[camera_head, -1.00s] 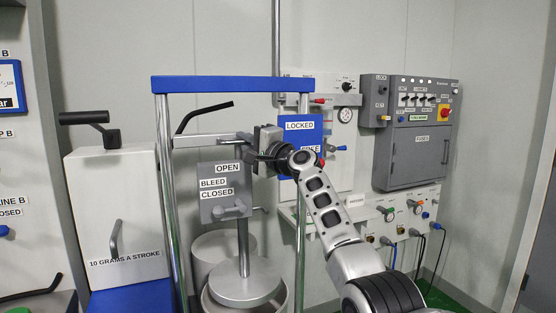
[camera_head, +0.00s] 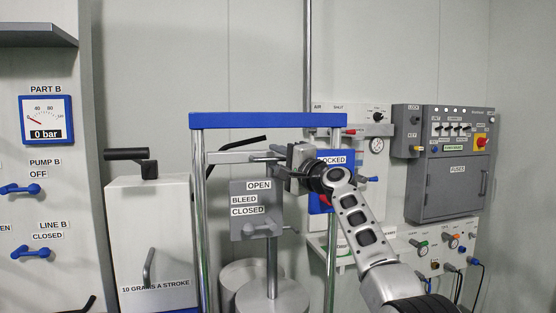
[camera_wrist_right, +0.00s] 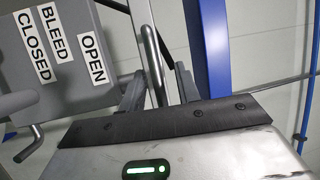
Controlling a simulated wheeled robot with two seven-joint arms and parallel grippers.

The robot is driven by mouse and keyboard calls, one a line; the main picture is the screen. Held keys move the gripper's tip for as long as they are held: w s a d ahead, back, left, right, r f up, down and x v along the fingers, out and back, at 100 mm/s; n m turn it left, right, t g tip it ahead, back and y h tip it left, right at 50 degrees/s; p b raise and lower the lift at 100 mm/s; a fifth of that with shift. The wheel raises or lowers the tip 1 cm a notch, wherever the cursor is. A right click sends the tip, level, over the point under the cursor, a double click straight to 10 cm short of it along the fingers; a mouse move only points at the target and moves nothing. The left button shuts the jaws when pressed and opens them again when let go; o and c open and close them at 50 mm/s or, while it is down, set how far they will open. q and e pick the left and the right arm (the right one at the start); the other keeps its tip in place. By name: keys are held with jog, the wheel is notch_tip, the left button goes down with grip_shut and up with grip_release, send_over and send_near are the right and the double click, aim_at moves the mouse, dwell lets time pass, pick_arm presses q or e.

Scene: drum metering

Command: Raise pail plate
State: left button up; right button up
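The pail plate (camera_head: 272,298) is a round grey metal disc at the foot of a vertical post, above the pail. A grey block (camera_head: 256,209) with labels OPEN, BLEED, CLOSED is on the post, and a horizontal metal bar (camera_head: 232,157) tops it. My right gripper (camera_head: 276,156) is at the right end of this bar. In the right wrist view a chrome bar (camera_wrist_right: 155,62) runs between its two fingers, and it appears shut on it. The exact contact is partly hidden. My left gripper is not in view.
A frame with a blue crossbar (camera_head: 268,120) and chrome uprights (camera_head: 200,230) surrounds the plate's post. A black lever (camera_head: 240,145) sticks out near the bar. A grey fuse box (camera_head: 450,180) is at right, a pump box (camera_head: 150,240) at left, and a gauge panel (camera_head: 47,120) farther left.

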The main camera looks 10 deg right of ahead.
jog(key=shift+f, duration=0.15)
jog(key=shift+s+d+f, duration=0.15)
jog(key=shift+s+d, duration=0.2)
jog(key=shift+s, duration=0.2)
pick_arm(q)
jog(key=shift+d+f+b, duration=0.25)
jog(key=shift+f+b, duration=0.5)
jog(key=shift+b, duration=1)
pick_arm(e)
jog(key=v, duration=1.4)
jog(key=shift+s, duration=0.3)
jog(key=shift+d, duration=0.1)
